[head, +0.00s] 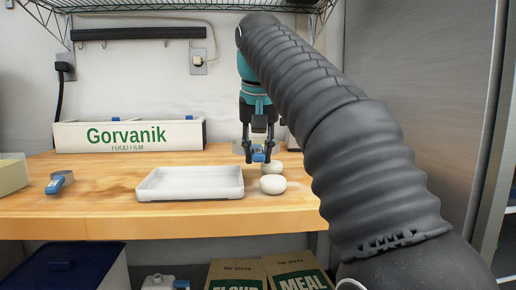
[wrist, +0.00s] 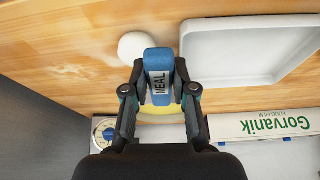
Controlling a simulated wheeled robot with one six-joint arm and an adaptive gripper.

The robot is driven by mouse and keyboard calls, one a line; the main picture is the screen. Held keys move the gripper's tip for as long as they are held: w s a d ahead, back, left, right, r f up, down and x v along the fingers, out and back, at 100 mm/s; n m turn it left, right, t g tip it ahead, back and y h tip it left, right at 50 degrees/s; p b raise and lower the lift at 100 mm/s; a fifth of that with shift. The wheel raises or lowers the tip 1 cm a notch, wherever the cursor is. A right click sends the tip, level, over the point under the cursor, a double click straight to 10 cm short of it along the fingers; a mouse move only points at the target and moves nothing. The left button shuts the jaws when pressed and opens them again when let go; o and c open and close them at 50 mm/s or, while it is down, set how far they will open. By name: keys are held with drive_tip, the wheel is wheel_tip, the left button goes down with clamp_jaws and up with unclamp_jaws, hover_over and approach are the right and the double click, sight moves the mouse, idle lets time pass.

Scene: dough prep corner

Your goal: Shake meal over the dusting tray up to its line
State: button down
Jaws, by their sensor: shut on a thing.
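My gripper (head: 258,150) is shut on the blue handle (wrist: 159,76) marked MEAL, and holds it above the worktop, to the right of the tray in the head view. A yellow patch (wrist: 172,131) shows behind the handle between the fingers in the wrist view; the rest of the held tool is mostly hidden. The white dusting tray (head: 190,196) lies flat on the worktop and also shows in the wrist view (wrist: 222,78). Its inside looks plain white and bare. I cannot make out a line on it.
Two pale dough balls (head: 272,184) sit right of the tray, close to my gripper. Another blue-handled tool (head: 60,181) and a pale yellow container (head: 12,176) are at the left. A Gorvanik film box (head: 130,135) stands at the back. A dial scale (wrist: 104,134) shows in the wrist view.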

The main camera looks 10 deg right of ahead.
drive_tip(key=shift+f+b, duration=0.65)
drive_tip(key=shift+f, duration=0.55)
drive_tip(key=shift+s+a+p, duration=0.25)
drive_tip(key=shift+a+p, duration=0.1)
drive_tip(key=shift+a, duration=1.05)
drive_tip(key=shift+s+a+p, duration=0.3)
drive_tip(key=shift+a+p, duration=0.1)
drive_tip(key=shift+a, duration=0.95)
drive_tip(key=shift+s+a+p, duration=0.25)
drive_tip(key=shift+a+p, duration=0.1)
drive_tip(key=shift+a, duration=1.05)
drive_tip(key=shift+s, duration=0.15)
drive_tip(key=shift+s+d+b, duration=0.15)
drive_tip(key=shift+s+b, duration=0.2)
drive_tip(key=shift+s, duration=0.45)
drive_tip(key=shift+w, duration=0.1)
